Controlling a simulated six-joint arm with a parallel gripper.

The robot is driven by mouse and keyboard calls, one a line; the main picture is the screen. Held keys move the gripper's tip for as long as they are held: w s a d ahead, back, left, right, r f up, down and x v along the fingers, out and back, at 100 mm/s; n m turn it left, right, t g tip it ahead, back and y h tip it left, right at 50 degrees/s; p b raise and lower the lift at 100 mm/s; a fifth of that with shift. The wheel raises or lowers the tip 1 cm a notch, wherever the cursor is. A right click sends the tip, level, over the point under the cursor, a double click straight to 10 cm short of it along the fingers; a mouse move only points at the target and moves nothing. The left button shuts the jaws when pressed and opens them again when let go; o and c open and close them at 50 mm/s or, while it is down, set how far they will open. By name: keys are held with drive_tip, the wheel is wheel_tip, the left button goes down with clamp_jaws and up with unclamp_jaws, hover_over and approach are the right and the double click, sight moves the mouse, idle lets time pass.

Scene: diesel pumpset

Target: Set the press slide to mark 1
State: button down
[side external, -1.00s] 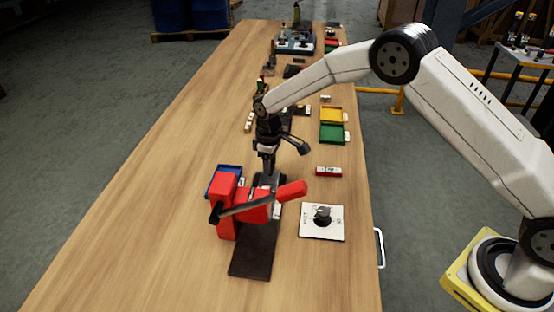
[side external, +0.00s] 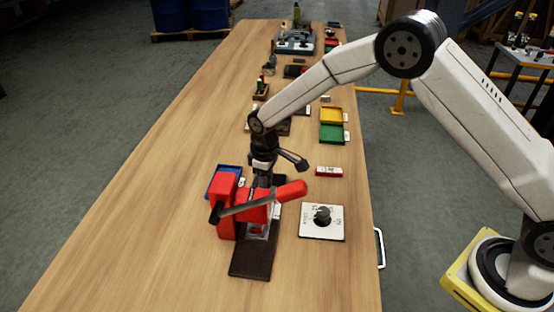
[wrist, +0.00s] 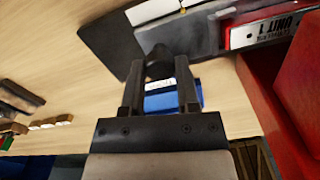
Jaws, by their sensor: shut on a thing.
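The red press (side external: 226,205) stands on a dark base plate (side external: 252,262) near the front of the table, its red-handled lever (side external: 290,191) pointing right. A grey slide (wrist: 192,36) runs along the base in the wrist view, with a dark knob (wrist: 158,63) at its end. My gripper (wrist: 158,82) is shut on this knob. In the side view my gripper (side external: 263,180) is just behind the press, its fingertips hidden by the press. I cannot read any slide mark.
A blue tray (side external: 215,180) sits close behind the press. A white plate with a black knob (side external: 321,215) and a red block (side external: 329,171) lie to the right. Yellow (side external: 331,114) and green (side external: 332,133) trays stand farther back. The table's left side is clear.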

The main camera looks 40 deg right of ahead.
drive_tip(key=shift+c, duration=1.7)
unclamp_jaws()
drive_tip(key=shift+r, duration=0.1)
wheel_tip(320, 180, up, 7)
drive_tip(key=shift+r, duration=0.35)
